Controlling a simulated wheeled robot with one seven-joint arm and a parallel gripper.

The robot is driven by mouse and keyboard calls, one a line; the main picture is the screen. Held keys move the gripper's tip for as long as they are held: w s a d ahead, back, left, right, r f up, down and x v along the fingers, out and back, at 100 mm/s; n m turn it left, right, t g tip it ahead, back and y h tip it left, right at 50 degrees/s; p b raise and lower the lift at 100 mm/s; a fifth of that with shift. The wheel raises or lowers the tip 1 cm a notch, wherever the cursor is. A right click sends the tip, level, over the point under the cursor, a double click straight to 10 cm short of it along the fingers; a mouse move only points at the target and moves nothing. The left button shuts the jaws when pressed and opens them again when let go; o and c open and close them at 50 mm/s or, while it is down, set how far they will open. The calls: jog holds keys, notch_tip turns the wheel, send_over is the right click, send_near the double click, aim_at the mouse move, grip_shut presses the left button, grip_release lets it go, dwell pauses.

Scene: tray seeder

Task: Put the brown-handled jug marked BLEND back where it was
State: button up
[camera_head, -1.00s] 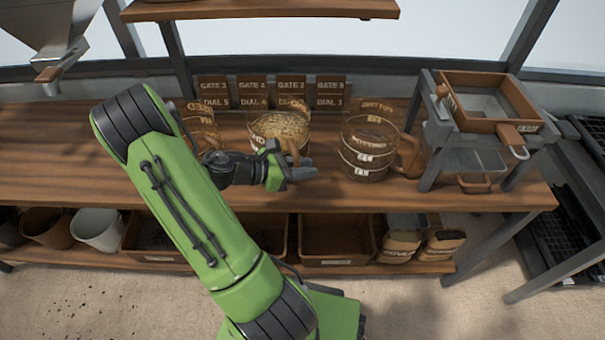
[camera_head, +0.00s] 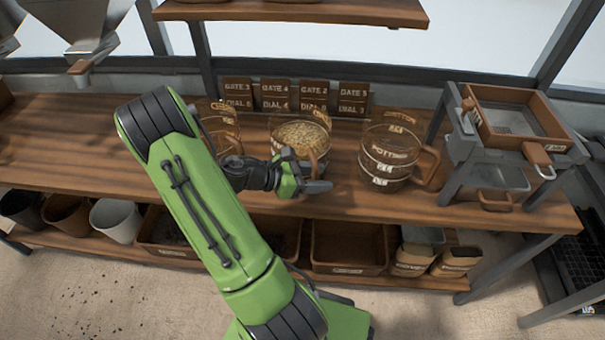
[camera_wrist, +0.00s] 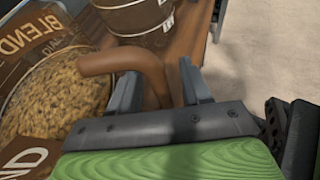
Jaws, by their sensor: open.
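The clear jug marked BLEND, full of a grain-like mix (camera_head: 300,134), stands on the wooden bench in the head view, between two other jugs. The wrist view shows its BLEND label (camera_wrist: 22,38) and its brown handle (camera_wrist: 112,61) at the left and middle. My gripper (camera_head: 322,184) is at the front right of this jug, by its handle. In the wrist view the fingers of my gripper (camera_wrist: 160,85) are apart, and the lower part of the handle shows between them. I cannot tell whether either finger touches it.
A jug marked POTTING (camera_head: 388,165) stands close on the right, another jug (camera_head: 219,122) on the left. Gate and dial plates (camera_head: 313,95) stand behind. A sieve stand (camera_head: 460,165) is at the bench's right end. The bench's left part (camera_head: 60,140) is clear.

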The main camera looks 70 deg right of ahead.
jog(key=w+a+r+m+t+y+p, duration=0.1)
jog(key=w+a+r+m+t+y, duration=0.15)
jog(key=w+a+r+t, duration=0.45)
jog(key=w+a+r+m+t+y+p, duration=0.1)
jog(key=w+a+r+m+t+p, duration=0.15)
jog(key=w+a, duration=0.75)
jog(key=s+a+r+m+t+y+p, duration=0.1)
jog(key=s+a+r+t+y, duration=0.1)
jog(key=a+r, duration=0.4)
jog(key=s+a+r+t+y+p, duration=0.2)
jog(key=a+r+t, duration=0.3)
jog(key=a, duration=0.6)
jog(key=shift+s+a+r+m, duration=0.15)
jog(key=shift+s+r+m, duration=0.25)
jog(key=shift+s+r, duration=0.35)
jog(key=shift+w+r, duration=0.1)
